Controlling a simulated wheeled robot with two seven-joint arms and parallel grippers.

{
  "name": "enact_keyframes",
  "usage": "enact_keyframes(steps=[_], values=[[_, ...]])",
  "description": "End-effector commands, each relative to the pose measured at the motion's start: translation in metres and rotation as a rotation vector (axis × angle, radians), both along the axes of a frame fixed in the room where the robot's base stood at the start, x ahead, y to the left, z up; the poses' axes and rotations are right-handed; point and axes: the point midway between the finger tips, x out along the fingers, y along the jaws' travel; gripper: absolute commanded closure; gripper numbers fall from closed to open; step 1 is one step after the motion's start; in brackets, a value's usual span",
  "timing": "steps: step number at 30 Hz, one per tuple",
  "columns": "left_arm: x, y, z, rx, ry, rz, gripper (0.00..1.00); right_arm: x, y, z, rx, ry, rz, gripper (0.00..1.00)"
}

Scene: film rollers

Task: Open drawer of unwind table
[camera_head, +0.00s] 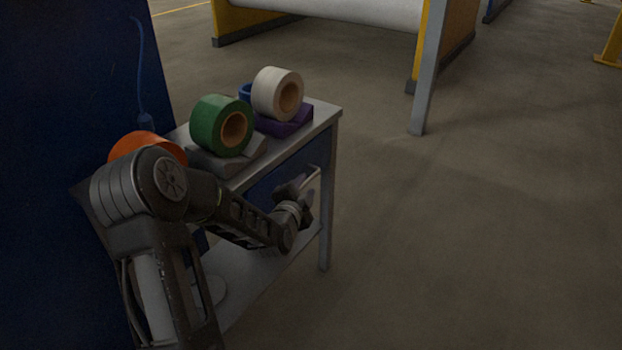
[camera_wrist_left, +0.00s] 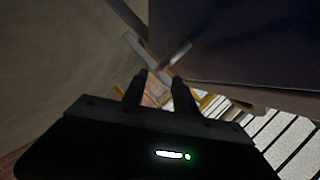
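The unwind table (camera_head: 327,117) is a small grey table beside a dark blue panel. Its blue drawer front (camera_head: 262,187) sits under the tabletop and looks flush with the frame, partly hidden by my left arm. A light metal handle (camera_head: 316,176) stands out from the drawer near its right end. My left gripper (camera_head: 303,189) is at this handle. In the left wrist view, the two dark fingers (camera_wrist_left: 160,80) are apart, with the pale handle bar (camera_wrist_left: 146,54) just beyond their tips. Contact cannot be told. My right gripper is not in view.
On the tabletop are a green roll (camera_head: 209,124), a white roll (camera_head: 267,92) and an orange roll (camera_head: 140,142). A lower shelf (camera_head: 262,284) lies below the drawer. The floor (camera_head: 460,240) right of the table is clear. A grey post (camera_head: 430,70) stands farther back.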

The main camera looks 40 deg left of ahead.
Motion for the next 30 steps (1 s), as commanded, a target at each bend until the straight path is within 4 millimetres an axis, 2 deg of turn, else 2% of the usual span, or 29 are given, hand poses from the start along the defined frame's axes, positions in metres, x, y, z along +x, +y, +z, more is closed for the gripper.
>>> enact_keyframes(steps=[12,15,25,30], values=[[0.054,0.020,-0.014,-0.003,0.000,0.000,0.66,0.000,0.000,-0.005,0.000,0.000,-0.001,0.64],[0.062,0.023,-0.016,-0.004,0.002,0.000,0.66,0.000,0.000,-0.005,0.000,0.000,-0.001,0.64],[0.065,0.024,-0.016,-0.002,0.002,0.000,0.67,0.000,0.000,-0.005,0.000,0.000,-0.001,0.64],[0.065,0.024,-0.016,-0.003,0.001,0.000,0.80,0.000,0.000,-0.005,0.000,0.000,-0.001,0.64]])
